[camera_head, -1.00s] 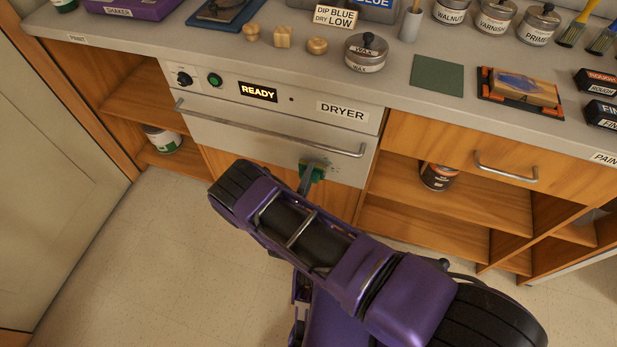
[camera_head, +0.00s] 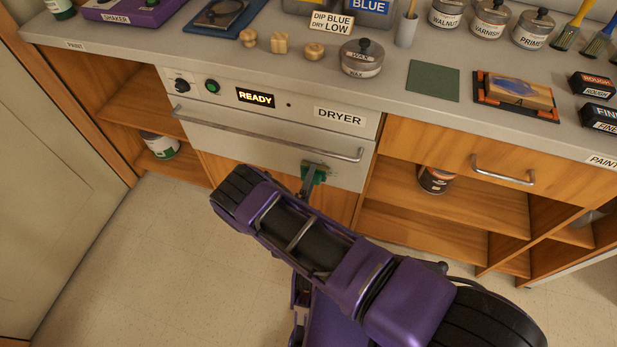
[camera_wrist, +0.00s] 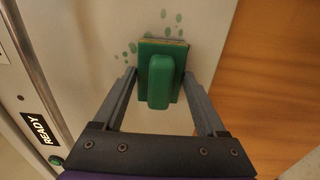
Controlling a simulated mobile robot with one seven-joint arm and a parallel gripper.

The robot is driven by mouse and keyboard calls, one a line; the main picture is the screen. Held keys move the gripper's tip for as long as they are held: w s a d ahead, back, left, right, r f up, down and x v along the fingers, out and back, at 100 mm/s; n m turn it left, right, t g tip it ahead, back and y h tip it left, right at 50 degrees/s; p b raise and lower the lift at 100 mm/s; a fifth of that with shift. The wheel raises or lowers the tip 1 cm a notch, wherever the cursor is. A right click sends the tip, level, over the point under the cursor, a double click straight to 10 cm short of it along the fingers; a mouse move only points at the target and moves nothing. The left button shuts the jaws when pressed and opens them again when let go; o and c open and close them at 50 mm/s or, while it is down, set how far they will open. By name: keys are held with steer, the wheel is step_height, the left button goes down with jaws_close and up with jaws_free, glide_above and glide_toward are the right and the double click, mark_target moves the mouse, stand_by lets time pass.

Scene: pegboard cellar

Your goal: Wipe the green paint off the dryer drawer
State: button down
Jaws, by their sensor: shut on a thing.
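The dryer drawer (camera_head: 225,138) is a pale metal front with a long bar handle, below the READY display. Its pale face (camera_wrist: 105,62) also shows in the wrist view. Green paint (camera_wrist: 132,47) lies on it as several small spots, around the top and left of a green block with a raised grip (camera_wrist: 160,80). My gripper (camera_wrist: 160,88) is shut on this green block, one finger at each side. The block is at the drawer face and seems to touch it. It hides the face behind it. In the head view my gripper (camera_head: 312,178) is at the drawer's lower right, partly hidden by my arm.
The bar handle (camera_head: 265,140) sticks out above my gripper. The counter above holds a wax tin (camera_head: 362,58), a green pad (camera_head: 433,81) and a sanding block on a tray (camera_head: 517,92). Open wooden shelves (camera_head: 440,205) lie to the right. The floor in front is clear.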

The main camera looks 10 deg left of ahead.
mark_target(323, 177)
steer(key=shift+s+d+p, duration=0.2)
steer(key=shift+d+p, duration=0.25)
steer(key=shift+d, duration=1.2)
steer(key=shift+d+p, duration=0.6)
steer(key=shift+d, duration=1.35)
steer(key=shift+w+a+b, duration=0.15)
steer(key=shift+a+b, duration=0.5)
steer(key=shift+a, duration=1.35)
steer(key=shift+w+a+b, duration=0.1)
steer(key=shift+a+b, duration=0.55)
steer(key=shift+a, duration=1.35)
steer(key=shift+w+r+p, duration=0.1)
steer(key=shift+r+p, duration=0.9)
steer(key=shift+r, duration=0.3)
steer(key=shift+s+d+p, duration=0.25)
steer(key=shift+d+p, duration=0.45)
steer(key=shift+d, duration=1.35)
steer(key=shift+s+d+p, duration=0.2)
steer(key=shift+d+p, duration=0.5)
steer(key=shift+d, duration=1.3)
steer(key=shift+w, duration=0.1)
steer(key=shift+a+f, duration=0.1)
